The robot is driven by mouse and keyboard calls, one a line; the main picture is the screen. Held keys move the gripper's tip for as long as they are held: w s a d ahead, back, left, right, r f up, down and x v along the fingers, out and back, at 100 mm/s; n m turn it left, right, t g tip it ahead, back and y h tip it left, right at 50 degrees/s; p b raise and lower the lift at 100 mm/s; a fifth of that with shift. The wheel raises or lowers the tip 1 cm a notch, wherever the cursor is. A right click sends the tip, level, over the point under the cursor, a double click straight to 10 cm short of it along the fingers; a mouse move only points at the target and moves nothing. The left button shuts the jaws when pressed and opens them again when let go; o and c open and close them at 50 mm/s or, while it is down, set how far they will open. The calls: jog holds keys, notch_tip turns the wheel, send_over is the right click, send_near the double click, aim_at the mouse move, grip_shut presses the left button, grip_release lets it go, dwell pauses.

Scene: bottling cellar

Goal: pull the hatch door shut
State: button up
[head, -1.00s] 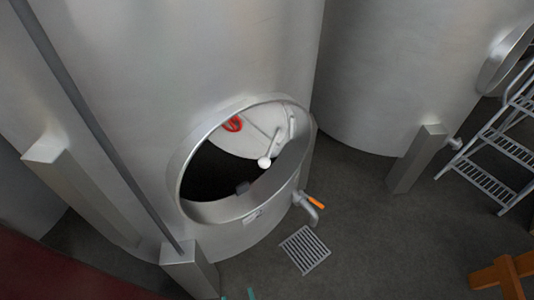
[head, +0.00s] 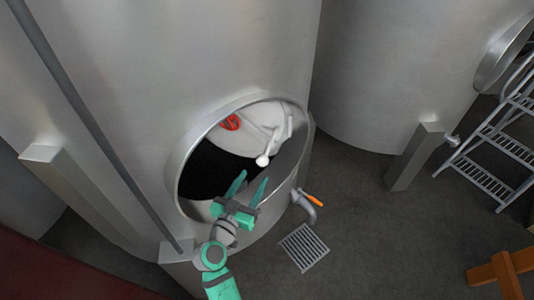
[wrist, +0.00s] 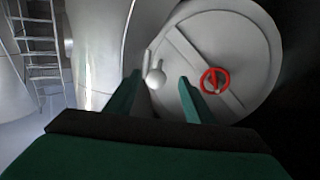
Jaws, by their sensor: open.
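The hatch door (head: 240,132) is a pale round plate inside the oval opening of the steel tank (head: 240,50). It stands swung inward, away from the rim (head: 180,170), with dark space beside it. It carries a red handwheel (head: 230,122) and a pale ball-ended handle (head: 262,160). In the wrist view the door (wrist: 245,50), red handwheel (wrist: 215,80) and ball knob (wrist: 156,77) lie ahead of my gripper (wrist: 157,85). My gripper (head: 251,185) is open and empty at the lower part of the opening, with its fingers pointing up towards the knob. No contact with the knob shows.
A pipe outlet with an orange lever (head: 312,201) sticks out right of the hatch. A floor grate (head: 303,248) lies below it. A second tank (head: 400,70) and a metal stepladder (head: 508,150) stand at the right. Open floor lies between.

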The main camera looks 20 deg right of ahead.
aim_at(267, 152)
jog(key=shift+w+d+r+m+h, duration=0.15)
jog(key=shift+w+d+r+h, duration=0.05)
jog(key=shift+r, duration=0.25)
jog(key=shift+w+d+r+m+h, duration=0.15)
jog(key=shift+w+d+r+h, duration=0.05)
jog(key=shift+r, duration=0.2)
jog(key=shift+w+d, duration=0.25)
jog(key=x, duration=1)
jog(key=shift+f, duration=0.1)
grip_shut()
